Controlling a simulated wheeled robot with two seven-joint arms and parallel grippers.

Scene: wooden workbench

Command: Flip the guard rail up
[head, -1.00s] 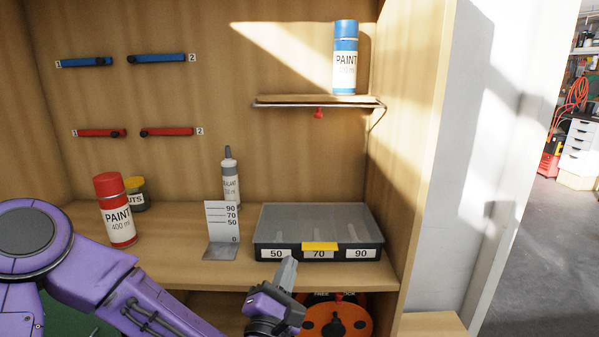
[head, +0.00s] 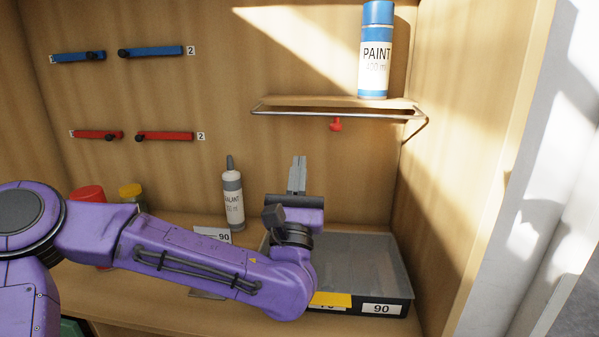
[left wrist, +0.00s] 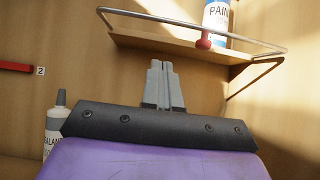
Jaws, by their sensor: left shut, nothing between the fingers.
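The guard rail (head: 290,113) is a thin metal bar along the front of the small wooden shelf (head: 345,101) on the back wall. It sits low, around the shelf's front edge, and also shows in the left wrist view (left wrist: 190,25). A red knob (head: 336,125) hangs under the shelf; it shows in the left wrist view (left wrist: 203,41) too. My left gripper (head: 298,160) is shut and empty, pointing up, below and left of the knob and apart from the rail. Its closed fingers show in the left wrist view (left wrist: 160,66). My right gripper is not in view.
A blue paint can (head: 374,55) stands on the shelf. Blue (head: 150,51) and red (head: 165,137) bars are on the back wall.

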